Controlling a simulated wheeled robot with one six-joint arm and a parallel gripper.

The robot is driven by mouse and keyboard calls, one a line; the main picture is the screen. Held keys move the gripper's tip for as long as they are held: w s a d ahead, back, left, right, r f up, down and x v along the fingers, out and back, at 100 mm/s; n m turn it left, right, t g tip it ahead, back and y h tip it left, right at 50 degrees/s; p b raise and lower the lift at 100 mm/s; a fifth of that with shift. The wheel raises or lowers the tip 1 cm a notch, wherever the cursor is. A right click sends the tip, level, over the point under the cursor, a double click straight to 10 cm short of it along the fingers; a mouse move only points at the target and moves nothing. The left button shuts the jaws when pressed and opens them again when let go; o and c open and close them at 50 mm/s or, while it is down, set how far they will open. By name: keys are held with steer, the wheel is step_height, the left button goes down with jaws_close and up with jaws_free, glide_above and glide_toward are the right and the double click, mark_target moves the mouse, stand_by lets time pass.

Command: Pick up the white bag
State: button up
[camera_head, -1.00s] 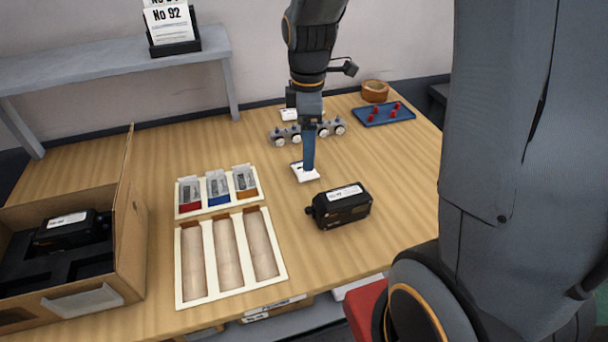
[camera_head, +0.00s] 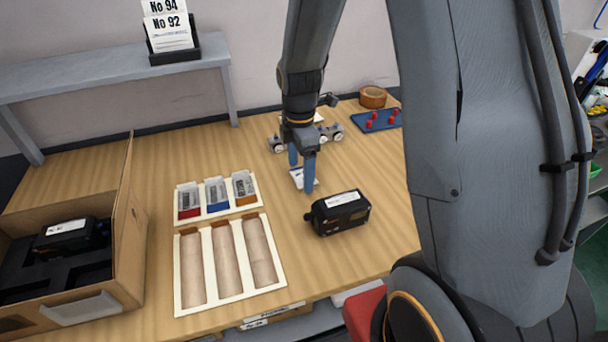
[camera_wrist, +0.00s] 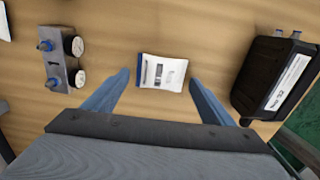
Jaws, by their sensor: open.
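The white bag (camera_wrist: 162,72) lies flat on the wooden table, with a dark blue edge and a printed patch, in the middle of the wrist view. In the head view the bag (camera_head: 298,177) is partly hidden behind my fingers. My gripper (camera_head: 301,178) is open, with its two blue fingers pointing down over the bag. In the wrist view my gripper (camera_wrist: 158,78) has one finger on each side of the bag, with gaps between. Whether the fingertips reach table height is unclear.
A black positioner (camera_head: 338,212) sits close by the bag. A metal bracket with gauges (camera_wrist: 62,60) is on the other side. A tray of small bags (camera_head: 216,209), a three-slot tray (camera_head: 231,309), an open cardboard box (camera_head: 122,235) and a blue tray (camera_head: 391,122) also stand on the table.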

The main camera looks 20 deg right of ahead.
steer(key=shift+f, duration=0.3)
steer(key=shift+c, duration=0.2)
steer(key=c, duration=1)
steer(key=shift+r, duration=0.1)
